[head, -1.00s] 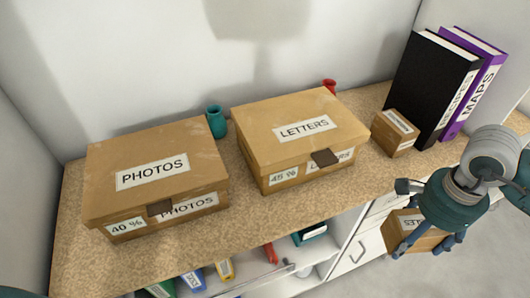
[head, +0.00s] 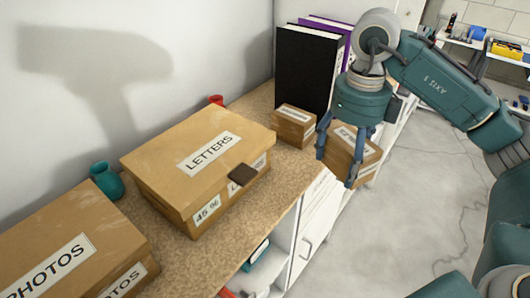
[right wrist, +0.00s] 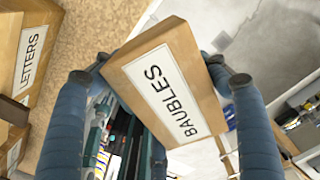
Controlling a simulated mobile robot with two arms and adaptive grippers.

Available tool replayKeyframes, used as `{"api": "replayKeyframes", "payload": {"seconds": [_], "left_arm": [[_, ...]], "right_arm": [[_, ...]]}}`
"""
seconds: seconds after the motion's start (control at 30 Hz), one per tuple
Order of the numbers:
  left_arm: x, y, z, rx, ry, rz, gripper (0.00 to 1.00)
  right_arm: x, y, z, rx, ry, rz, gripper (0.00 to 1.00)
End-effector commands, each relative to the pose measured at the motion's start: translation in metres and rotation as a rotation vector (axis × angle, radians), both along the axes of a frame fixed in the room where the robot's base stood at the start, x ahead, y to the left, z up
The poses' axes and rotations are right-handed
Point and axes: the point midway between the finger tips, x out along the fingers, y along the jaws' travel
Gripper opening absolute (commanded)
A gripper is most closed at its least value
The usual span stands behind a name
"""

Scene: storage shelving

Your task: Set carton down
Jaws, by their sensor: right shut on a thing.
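A small brown carton (head: 357,158) with a white label is held in my right gripper (head: 338,163). In the right wrist view the carton (right wrist: 195,60) reads BAUBLES and sits between the blue fingers (right wrist: 165,80). In the head view the carton hangs beside the counter's front edge, above the lower shelving and floor side. The counter top (head: 285,165) is speckled tan. My left gripper is not in view.
A LETTERS box (head: 165,150) and a PHOTOS box (head: 110,235) stand on the counter. A small carton (head: 294,125) stands before black (head: 300,70) and purple (head: 335,27) binders. A teal vase (head: 107,180) and red vase (head: 215,99) stand near the wall. Bare counter lies right of LETTERS.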

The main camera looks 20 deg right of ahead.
Motion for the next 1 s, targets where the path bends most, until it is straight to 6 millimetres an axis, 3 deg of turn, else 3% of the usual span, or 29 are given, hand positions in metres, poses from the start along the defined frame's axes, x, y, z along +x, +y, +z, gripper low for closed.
{"api": "replayKeyframes", "payload": {"seconds": [0.4,0.63,0.8,1.0], "left_arm": [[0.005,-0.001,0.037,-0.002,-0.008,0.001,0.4],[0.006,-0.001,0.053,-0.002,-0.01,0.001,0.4],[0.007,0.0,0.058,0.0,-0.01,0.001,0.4],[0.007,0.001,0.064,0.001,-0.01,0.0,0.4]], "right_arm": [[0.098,0.06,0.006,0.002,-0.001,0.003,0.36],[0.141,0.085,0.005,0.002,-0.001,0.003,0.36],[0.14,0.083,-0.021,0.0,0.001,0.003,0.36],[0.14,0.083,-0.037,0.001,0.0,0.003,0.36]]}}
